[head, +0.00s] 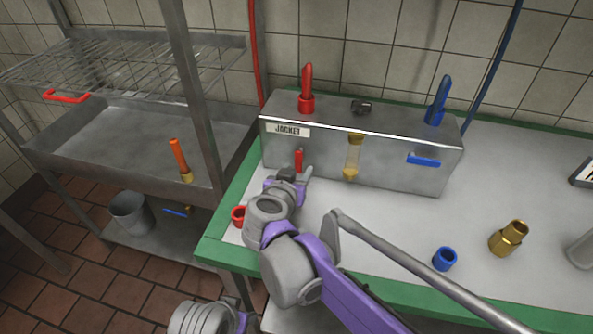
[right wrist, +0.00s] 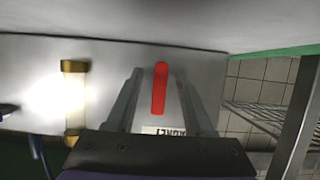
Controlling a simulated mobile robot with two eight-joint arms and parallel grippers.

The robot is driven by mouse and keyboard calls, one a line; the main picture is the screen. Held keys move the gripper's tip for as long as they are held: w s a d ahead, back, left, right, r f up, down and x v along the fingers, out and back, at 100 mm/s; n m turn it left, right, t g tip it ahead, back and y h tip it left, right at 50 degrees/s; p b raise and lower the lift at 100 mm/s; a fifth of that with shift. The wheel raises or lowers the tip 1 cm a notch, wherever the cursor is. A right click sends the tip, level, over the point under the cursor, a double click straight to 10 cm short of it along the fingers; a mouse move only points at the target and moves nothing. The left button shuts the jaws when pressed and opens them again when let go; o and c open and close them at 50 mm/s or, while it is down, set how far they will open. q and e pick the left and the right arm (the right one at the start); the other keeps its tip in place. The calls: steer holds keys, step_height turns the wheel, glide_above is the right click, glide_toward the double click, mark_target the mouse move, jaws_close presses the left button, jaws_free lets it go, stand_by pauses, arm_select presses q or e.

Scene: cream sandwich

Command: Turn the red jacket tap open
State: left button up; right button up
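The red jacket tap handle (head: 299,161) stands upright on the front of the steel box (head: 400,180), below the label "JACKET" (head: 288,130). My right gripper (head: 290,179) is at the box front, close to this handle. In the right wrist view the red handle (right wrist: 160,88) lies between the two spread fingers of my right gripper (right wrist: 159,75), with a gap on each side. The fingers do not appear to touch it. My left gripper's fingers do not show; a grey and purple arm part of mine is at the bottom edge.
A sight glass (head: 353,158) and a horizontal blue handle (head: 424,160) are on the same box front. A red ring (head: 239,216), blue ring (head: 445,259) and brass fitting (head: 509,239) sit on the bench. A steel rack (head: 190,90) stands close on the left.

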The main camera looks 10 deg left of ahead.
steer(key=p+v, duration=0.2)
steer(key=v, duration=0.9)
steer(key=shift+w, duration=0.1)
stand_by(0.4)
